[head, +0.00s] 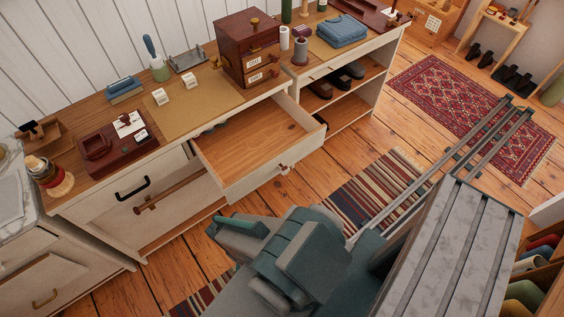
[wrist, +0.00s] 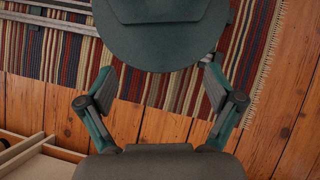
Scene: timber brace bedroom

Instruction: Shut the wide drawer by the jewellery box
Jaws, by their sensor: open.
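The wide drawer (head: 255,148) is pulled well out of the cream cabinet below the jewellery box, in the head view. Its wooden floor is mostly bare, and a small pull (head: 284,169) shows on its front. The jewellery box (head: 248,50), dark red-brown with small labelled drawers, stands on the cabinet top behind it. My gripper (wrist: 160,88) is open and empty in the wrist view, over the floor. Pale drawer-like edges (wrist: 35,155) show at the lower left there. In the head view my arm is folded in front of the drawer, apart from it, and my fingers are not clear.
The cabinet top (head: 200,125) holds a tan mat, white cards, a red tray (head: 115,145) and a brush in a pot. A striped rug (head: 372,190) lies on the wooden floor, with open shelves (head: 350,92) at the right.

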